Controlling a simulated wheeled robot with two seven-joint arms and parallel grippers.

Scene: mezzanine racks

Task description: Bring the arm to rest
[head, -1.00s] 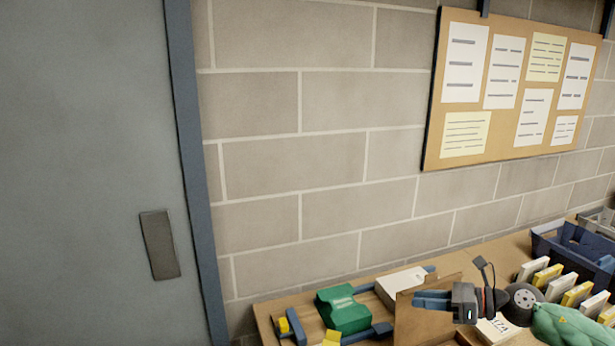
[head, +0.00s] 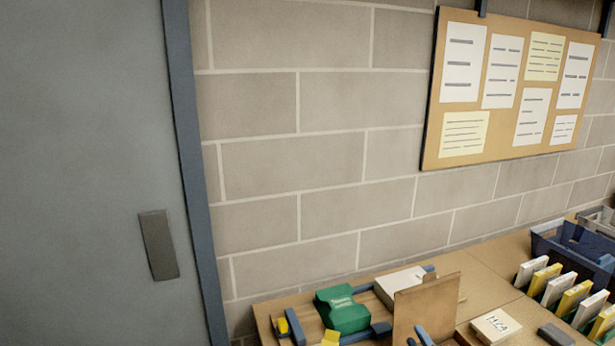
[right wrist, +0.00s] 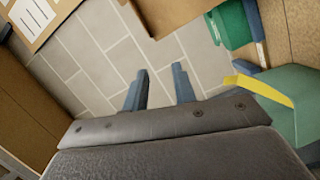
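My right gripper (head: 418,337) shows only as two blue fingertips at the bottom edge of the head view, in front of the upright brown panel. The right wrist view shows its two blue fingers (right wrist: 160,88) spread apart with nothing between them, so it is open and empty. The block wall and part of the notice board show beyond the fingers. The rest of the right arm is out of the head view. My left gripper is in neither view.
The bench holds a green box (head: 342,309), a white box (head: 399,286), an upright brown panel (head: 425,309), a labelled block (head: 495,326), a dark block (head: 556,335) and a blue crate (head: 571,256). A notice board (head: 478,131) hangs above. A grey door (head: 85,150) stands left.

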